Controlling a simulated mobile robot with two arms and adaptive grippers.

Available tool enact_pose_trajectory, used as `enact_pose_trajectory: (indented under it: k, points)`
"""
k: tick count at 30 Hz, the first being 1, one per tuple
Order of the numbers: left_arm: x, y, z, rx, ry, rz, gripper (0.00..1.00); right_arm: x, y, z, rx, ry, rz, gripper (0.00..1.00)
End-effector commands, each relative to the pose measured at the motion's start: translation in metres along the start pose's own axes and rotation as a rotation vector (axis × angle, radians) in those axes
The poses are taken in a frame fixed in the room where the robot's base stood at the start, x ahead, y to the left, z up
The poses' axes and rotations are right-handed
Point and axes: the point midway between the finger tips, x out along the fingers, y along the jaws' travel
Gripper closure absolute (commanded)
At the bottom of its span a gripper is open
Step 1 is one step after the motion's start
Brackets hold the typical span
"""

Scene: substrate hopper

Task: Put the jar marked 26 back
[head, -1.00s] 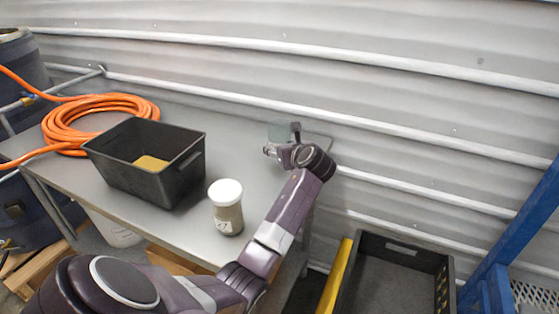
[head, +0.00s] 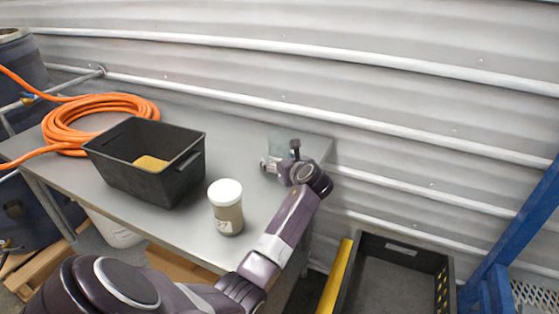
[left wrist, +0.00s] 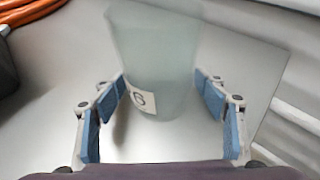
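A pale, see-through jar (left wrist: 155,60) stands at the far right end of the grey table (head: 255,215), with a white label (left wrist: 140,101) on which I read a 6; the rest is unclear. In the head view this jar (head: 280,143) is partly hidden by my left gripper (head: 280,157). In the left wrist view the gripper (left wrist: 162,92) is open, its blue-padded fingers on either side of the jar's lower part. A second jar (head: 228,216), with a white lid and brownish contents, stands nearer the front edge; its label is too small to read. My right gripper is not in view.
A black bin (head: 133,176) with yellowish material stands left of the lidded jar. An orange hose (head: 65,121) is coiled behind it. A dark crate (head: 395,240) and a yellow bar (head: 336,277) lie right of the table. A corrugated wall (head: 330,80) runs behind.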

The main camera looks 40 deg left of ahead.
Motion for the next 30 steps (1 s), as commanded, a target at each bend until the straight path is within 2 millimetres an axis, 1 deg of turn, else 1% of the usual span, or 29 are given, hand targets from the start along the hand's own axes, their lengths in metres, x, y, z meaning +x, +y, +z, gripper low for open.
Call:
enact_pose_trajectory:
  k: [8,11,14,21,24,27,30]
  points:
    - [-0.001,0.000,0.002,-0.002,0.000,-0.001,0.33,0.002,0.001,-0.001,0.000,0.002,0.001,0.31]
    - [-0.011,-0.001,0.002,0.000,-0.001,-0.001,0.33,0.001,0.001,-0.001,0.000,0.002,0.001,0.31]
    - [-0.028,-0.001,0.002,0.000,0.000,-0.003,0.33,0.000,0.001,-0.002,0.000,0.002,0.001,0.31]
    - [-0.080,-0.001,0.002,-0.002,-0.001,-0.003,0.33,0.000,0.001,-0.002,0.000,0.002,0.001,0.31]
    - [-0.098,-0.001,0.001,-0.001,0.001,-0.003,0.33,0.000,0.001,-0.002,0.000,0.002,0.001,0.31]
    - [-0.111,-0.001,0.002,0.000,-0.001,-0.001,0.33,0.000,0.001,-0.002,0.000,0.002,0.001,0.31]
    - [-0.118,0.000,0.002,0.000,0.000,-0.001,0.33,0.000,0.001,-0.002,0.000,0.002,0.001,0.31]
